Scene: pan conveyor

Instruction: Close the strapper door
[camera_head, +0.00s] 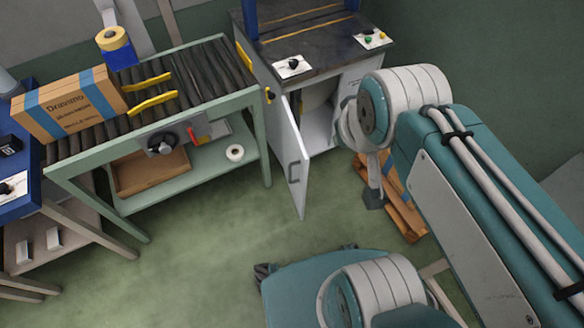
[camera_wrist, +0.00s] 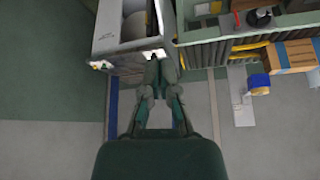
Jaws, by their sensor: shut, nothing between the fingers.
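The strapper (camera_head: 310,48) is a dark-topped cabinet with a light grey body at the back. Its door (camera_head: 290,158) is light grey with a handle (camera_head: 293,172) and stands open, swung out toward the front over the floor. My gripper (camera_head: 374,198) is to the right of the door and apart from it, in front of the cabinet's right part; my arm partly hides it. In the wrist view my gripper (camera_wrist: 158,62) has its fingers together and empty, seen against the cabinet's edge. The open cabinet interior (camera_wrist: 136,22) shows there with a pale roll; contact is unclear.
A green roller conveyor (camera_head: 155,110) stands left of the door, carrying a cardboard box (camera_head: 68,105). A tray (camera_head: 150,170) and a tape roll (camera_head: 235,153) sit on its lower shelf. Floor before the door is clear.

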